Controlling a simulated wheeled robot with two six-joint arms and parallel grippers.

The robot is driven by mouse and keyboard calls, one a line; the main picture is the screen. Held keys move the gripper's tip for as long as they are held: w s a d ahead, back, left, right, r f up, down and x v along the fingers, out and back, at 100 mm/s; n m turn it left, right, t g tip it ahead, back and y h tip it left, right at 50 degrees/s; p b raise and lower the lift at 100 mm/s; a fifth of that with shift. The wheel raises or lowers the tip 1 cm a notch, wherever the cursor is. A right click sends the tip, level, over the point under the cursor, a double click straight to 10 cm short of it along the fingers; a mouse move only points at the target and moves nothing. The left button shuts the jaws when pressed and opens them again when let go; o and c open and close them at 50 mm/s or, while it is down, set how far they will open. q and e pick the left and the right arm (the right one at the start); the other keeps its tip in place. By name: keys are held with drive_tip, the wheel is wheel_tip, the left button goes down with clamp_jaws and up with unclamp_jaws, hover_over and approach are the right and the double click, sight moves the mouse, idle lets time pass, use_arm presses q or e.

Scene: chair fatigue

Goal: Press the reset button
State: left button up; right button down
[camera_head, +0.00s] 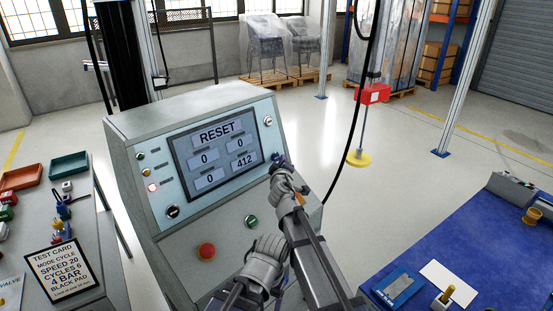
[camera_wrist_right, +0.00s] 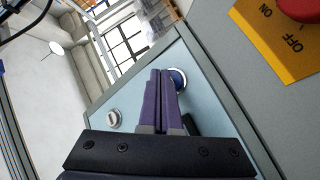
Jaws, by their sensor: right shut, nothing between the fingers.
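The control console (camera_head: 200,105) has a slanted light-blue panel with a screen (camera_head: 216,158) that reads RESET above several number boxes. My right gripper (camera_head: 279,163) is at the panel's right side, just right of the screen, with its fingers shut and empty. In the right wrist view, the fingertips (camera_wrist_right: 165,73) reach a round blue button (camera_wrist_right: 179,79) in a pale ring. The fingers overlap its edge, and I cannot tell whether they touch it. In the head view the gripper largely hides this button. No lettering shows on it. My left gripper is not in view.
A blue-topped bench (camera_head: 470,250) stands at lower right.

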drive_tip(key=shift+w+a+f, duration=0.1)
drive_tip(key=shift+w+a, duration=0.2)
drive_tip(key=shift+a, duration=0.05)
drive_tip(key=shift+w+a+f, duration=0.1)
drive_tip(key=shift+w+a, duration=0.15)
idle(0.9)
drive_tip(key=shift+s+d, duration=0.1)
idle(0.3)
drive_tip(key=shift+s+d+r, duration=0.2)
drive_tip(key=shift+s+d, duration=0.25)
drive_tip(key=s+d, duration=0.1)
drive_tip(key=d, duration=0.1)
drive_tip(key=s+d+r+p, duration=0.1)
drive_tip(key=s, duration=0.1)
drive_tip(key=shift+s+d+r, duration=0.1)
drive_tip(key=shift+d, duration=0.25)
